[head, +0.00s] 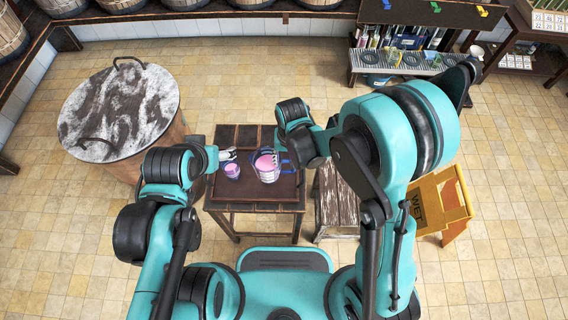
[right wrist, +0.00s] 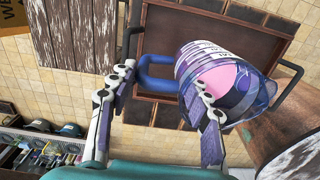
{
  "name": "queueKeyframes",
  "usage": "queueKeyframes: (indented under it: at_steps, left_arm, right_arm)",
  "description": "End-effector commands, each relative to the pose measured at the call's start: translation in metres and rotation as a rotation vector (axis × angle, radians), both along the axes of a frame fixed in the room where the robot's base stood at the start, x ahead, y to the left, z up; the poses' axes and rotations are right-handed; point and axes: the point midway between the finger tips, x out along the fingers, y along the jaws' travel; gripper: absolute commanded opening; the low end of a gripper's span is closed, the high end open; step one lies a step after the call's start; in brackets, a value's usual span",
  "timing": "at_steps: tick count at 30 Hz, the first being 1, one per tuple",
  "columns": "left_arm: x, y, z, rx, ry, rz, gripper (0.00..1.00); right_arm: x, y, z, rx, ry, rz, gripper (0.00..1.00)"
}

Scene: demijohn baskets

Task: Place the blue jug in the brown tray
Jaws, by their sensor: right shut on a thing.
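The blue jug (head: 267,168) is see-through, with pink contents and a blue handle. In the right wrist view the jug (right wrist: 222,72) looks tilted, with its handle (right wrist: 156,72) between my fingers. My right gripper (head: 284,161) is shut on the jug; its fingers (right wrist: 160,82) show on both sides of the handle. The brown tray (head: 255,207) lies on a small dark table, and it also shows behind the jug in the wrist view (right wrist: 160,22). The jug overlaps the tray; I cannot tell if they touch.
A round barrel table (head: 120,110) stands at the left. A worn wooden stool (head: 338,195) and a yellow wet-floor sign (head: 440,203) are at the right. A shelf with bottles (head: 400,45) is at the back right. The tiled floor behind the table is clear.

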Motion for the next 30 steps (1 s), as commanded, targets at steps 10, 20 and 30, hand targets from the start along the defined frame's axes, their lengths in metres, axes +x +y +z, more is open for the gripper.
queueKeyframes:
  at_steps: [10, 20, 30]
  left_arm:
    - [0.0, 0.0, -0.01, 0.0, 0.0, 0.0, 0.67]
    - [0.0, 0.0, -0.026, 0.0, 0.0, 0.0, 0.67]
    - [0.0, 0.0, -0.028, 0.0, 0.0, 0.0, 0.67]
  right_arm:
    - [0.027, 0.007, -0.021, 0.0, 0.001, 0.0, 0.0]
    - [0.027, 0.007, -0.058, 0.0, 0.0, 0.0, 0.0]
    - [0.026, 0.007, -0.059, 0.0, 0.0, 0.0, 0.54]
